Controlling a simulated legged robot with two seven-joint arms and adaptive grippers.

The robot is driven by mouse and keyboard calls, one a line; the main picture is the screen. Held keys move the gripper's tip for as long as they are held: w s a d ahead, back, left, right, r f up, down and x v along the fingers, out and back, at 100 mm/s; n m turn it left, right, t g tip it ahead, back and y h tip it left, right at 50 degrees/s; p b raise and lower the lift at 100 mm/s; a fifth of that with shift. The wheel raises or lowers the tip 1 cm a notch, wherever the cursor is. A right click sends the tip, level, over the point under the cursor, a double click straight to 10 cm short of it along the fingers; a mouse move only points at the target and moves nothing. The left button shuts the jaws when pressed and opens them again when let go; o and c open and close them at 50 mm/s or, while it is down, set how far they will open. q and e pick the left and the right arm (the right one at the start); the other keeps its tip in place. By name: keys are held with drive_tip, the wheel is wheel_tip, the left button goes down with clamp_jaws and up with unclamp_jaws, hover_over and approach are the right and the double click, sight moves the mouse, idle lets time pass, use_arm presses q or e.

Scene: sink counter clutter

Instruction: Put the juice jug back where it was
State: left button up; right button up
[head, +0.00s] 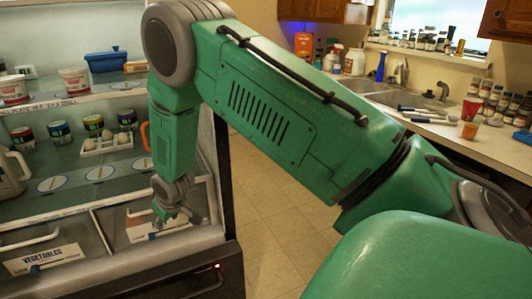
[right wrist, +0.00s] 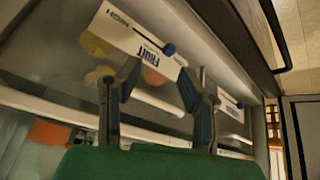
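A pale jug with a handle (head: 10,168) stands on the fridge shelf, cut off by the left edge of the head view; I cannot tell whether it is the juice jug. An orange curved piece (head: 145,135) shows beside my right forearm, mostly hidden by it. My right gripper (head: 168,214) hangs in front of the right-hand drawer, low in the fridge. In the right wrist view my right gripper (right wrist: 155,82) has its fingers spread with nothing between them, facing the drawer's FRUIT label (right wrist: 140,45). My left gripper is not in view.
The open fridge's shelves hold egg carton (head: 106,143), jars (head: 60,131), tubs (head: 75,80) and a blue dish (head: 105,60). A VEGETABLES drawer (head: 45,258) is at lower left. The tiled floor (head: 265,205) is clear. A cluttered sink counter (head: 400,95) stands at right.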

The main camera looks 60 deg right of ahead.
drive_tip(key=s+a+f+g, duration=0.1)
drive_tip(key=s+a+f, duration=0.1)
drive_tip(key=s+f, duration=0.45)
drive_tip(key=s+a+f+g, duration=0.1)
drive_tip(key=s+a+f, duration=0.2)
drive_tip(key=s, duration=0.6)
drive_tip(key=s+a+f+g, duration=0.1)
drive_tip(key=s, duration=1.1)
drive_tip(key=s+a+f+g+y, duration=0.1)
drive_tip(key=s+a+g, duration=0.1)
drive_tip(key=s, duration=1)
drive_tip(key=shift+a+n, duration=0.25)
drive_tip(key=shift+n, duration=0.15)
